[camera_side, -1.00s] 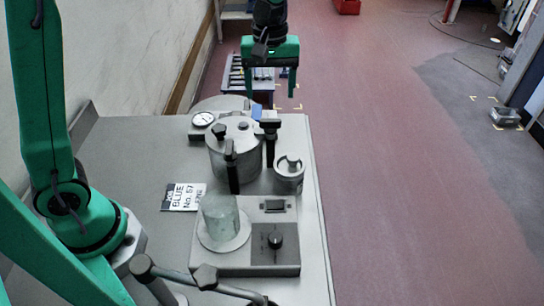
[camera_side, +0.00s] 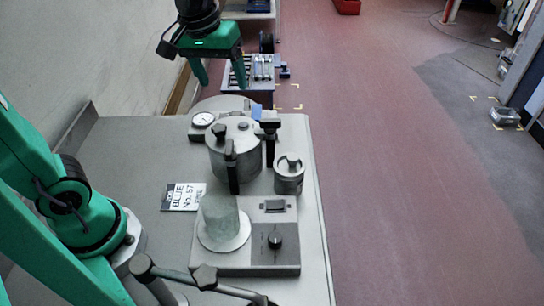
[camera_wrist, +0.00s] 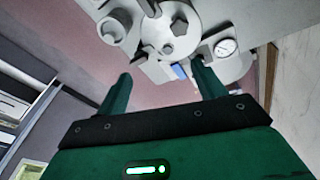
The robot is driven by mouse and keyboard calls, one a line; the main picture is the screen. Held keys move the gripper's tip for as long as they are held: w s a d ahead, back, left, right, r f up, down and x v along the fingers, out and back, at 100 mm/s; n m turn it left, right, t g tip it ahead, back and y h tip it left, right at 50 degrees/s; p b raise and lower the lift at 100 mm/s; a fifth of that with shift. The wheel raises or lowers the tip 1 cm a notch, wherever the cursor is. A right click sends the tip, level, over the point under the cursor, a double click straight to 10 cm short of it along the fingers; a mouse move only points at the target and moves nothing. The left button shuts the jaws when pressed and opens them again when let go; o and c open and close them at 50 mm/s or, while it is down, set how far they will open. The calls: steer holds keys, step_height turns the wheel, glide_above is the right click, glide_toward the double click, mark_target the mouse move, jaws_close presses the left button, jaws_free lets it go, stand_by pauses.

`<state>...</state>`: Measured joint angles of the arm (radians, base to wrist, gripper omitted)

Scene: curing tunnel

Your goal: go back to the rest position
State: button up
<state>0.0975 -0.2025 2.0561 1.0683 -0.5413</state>
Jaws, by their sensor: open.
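My gripper (camera_side: 222,74) is open and empty in the side view, raised in the air above the far end of the bench. It is tilted, with its two green fingers pointing down. In the wrist view the two fingers (camera_wrist: 160,88) are spread apart with nothing between them. Beyond them show the lidded metal pot (camera_wrist: 172,22) and the dial gauge (camera_wrist: 226,47). My gripper touches nothing that I can see.
On the grey bench (camera_side: 130,150) stand the lidded pot (camera_side: 232,150), a small metal canister (camera_side: 289,175), a scale-like device (camera_side: 272,262) bearing a translucent beaker (camera_side: 219,215), and a label card (camera_side: 184,197). A blue rack (camera_side: 250,72) stands beyond. Open floor lies right.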

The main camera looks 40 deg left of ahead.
steer(key=s+a+f+m+t, duration=0.1)
steer(key=s+a+m+t, duration=0.2)
steer(key=s, duration=0.8)
steer(key=shift+s+a+f+m, duration=0.15)
steer(key=shift+f+m, duration=0.2)
steer(key=shift+m, duration=0.65)
stand_by(0.4)
